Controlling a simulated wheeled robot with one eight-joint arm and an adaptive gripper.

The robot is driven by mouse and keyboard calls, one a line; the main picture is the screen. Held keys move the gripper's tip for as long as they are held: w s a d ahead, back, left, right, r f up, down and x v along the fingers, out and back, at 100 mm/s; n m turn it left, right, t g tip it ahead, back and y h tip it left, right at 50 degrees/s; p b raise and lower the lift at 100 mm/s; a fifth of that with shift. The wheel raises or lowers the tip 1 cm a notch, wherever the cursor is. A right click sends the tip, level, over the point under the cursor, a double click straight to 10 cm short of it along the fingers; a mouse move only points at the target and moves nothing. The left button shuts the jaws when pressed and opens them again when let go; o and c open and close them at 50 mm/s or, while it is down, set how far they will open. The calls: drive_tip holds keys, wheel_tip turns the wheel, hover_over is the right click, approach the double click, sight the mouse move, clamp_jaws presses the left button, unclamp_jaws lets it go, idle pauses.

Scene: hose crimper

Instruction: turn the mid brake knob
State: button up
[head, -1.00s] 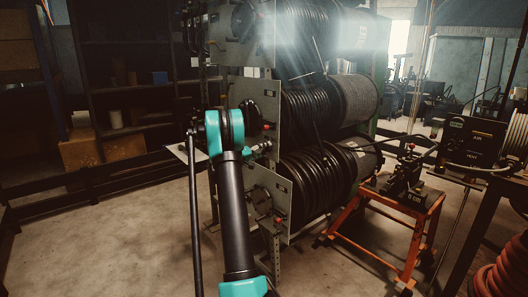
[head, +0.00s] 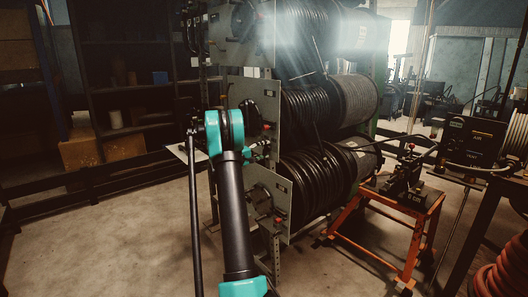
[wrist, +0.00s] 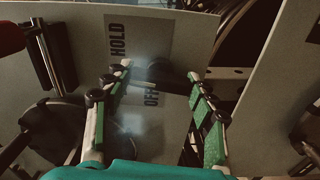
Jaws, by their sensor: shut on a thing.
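My gripper (wrist: 160,74) shows in the wrist view with its two green-edged fingers on either side of a dark, rounded knob (wrist: 163,72). In the head view my arm reaches to the middle reel's grey side plate (head: 261,100), and the fingertips are largely hidden there. A small red knob (head: 267,127) shows on that plate's edge.
Hose reels (head: 310,115) are stacked on a rack. Below, another plate (head: 268,195) carries a red knob (head: 278,220). An orange stand (head: 350,222) with a crimper is at right, and dark shelves (head: 125,90) are behind left. The floor at left is clear.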

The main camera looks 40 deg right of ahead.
drive_tip(key=n, duration=0.3)
drive_tip(key=shift+n, duration=2.1)
drive_tip(key=shift+f, duration=0.1)
drive_tip(key=o, duration=1.2)
drive_tip(key=a, duration=0.8)
drive_tip(key=s+a, duration=0.1)
drive_tip(key=a, duration=0.3)
drive_tip(key=shift+a, duration=0.1)
